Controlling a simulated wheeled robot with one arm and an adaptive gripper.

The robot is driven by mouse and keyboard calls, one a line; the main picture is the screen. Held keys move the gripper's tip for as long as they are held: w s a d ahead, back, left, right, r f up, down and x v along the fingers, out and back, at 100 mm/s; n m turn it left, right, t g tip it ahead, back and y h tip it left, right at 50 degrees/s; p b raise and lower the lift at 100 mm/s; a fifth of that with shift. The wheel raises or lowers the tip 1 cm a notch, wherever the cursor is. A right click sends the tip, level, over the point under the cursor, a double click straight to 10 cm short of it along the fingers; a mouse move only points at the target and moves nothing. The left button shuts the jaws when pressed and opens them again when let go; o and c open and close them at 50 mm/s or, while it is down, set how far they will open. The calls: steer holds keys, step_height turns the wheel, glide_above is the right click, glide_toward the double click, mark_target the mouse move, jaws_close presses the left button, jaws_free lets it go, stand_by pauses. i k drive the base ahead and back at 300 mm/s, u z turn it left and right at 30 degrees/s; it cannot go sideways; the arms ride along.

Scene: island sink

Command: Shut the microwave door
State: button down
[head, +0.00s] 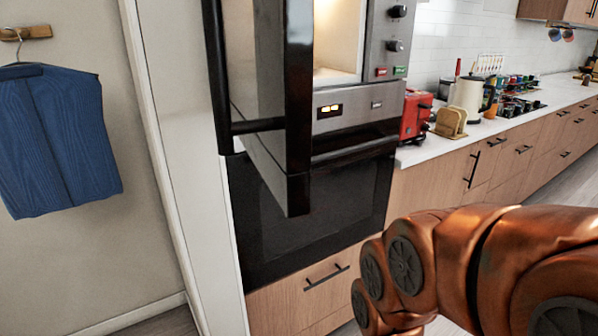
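The microwave (385,50) is built into a tall cabinet, with its lit interior showing. Its door (299,110) stands open, swung out toward me and seen nearly edge-on. The dark door handle (255,125) is on the left side of the door. Knobs and small red and green buttons sit on the panel to the right. My copper-coloured arm reaches in at the lower right, apart from the door. My gripper is not in view.
A dark oven front (300,205) sits below the microwave, above a drawer (315,290). A counter (480,128) with a red toaster (413,115) and other items runs off to the right. Blue clothing (60,140) hangs on the left wall.

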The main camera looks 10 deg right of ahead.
mark_target(260, 54)
steer(key=z, duration=0.25)
steer(key=k, duration=0.75)
steer(key=u, duration=1.95)
steer(key=i, duration=0.5)
steer(key=u, duration=0.05)
